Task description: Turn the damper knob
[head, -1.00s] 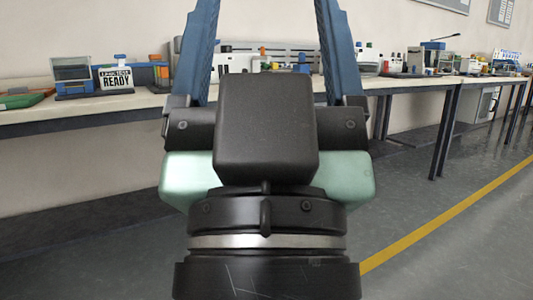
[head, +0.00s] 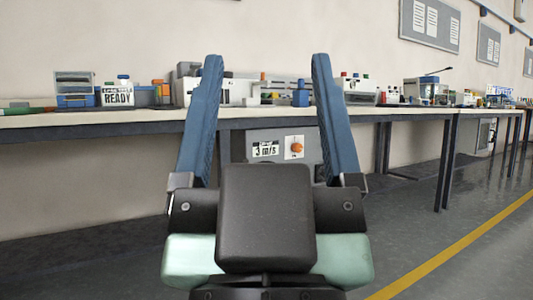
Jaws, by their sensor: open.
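An orange knob (head: 297,147) sits on a white plate on a grey panel (head: 275,135) under the bench. It shows between the fingers of my gripper (head: 267,62), towards the right finger. A white label reading "3 m/s" (head: 265,149) is left of the knob. My gripper is open and empty, its two blue fingers pointing up in the picture and wide apart. The knob lies beyond the gripper, and no contact shows. The lower part of the panel is hidden behind the gripper body.
Bench legs (head: 447,165) stand at the right. The grey floor with a yellow line (head: 450,245) is clear at the right.

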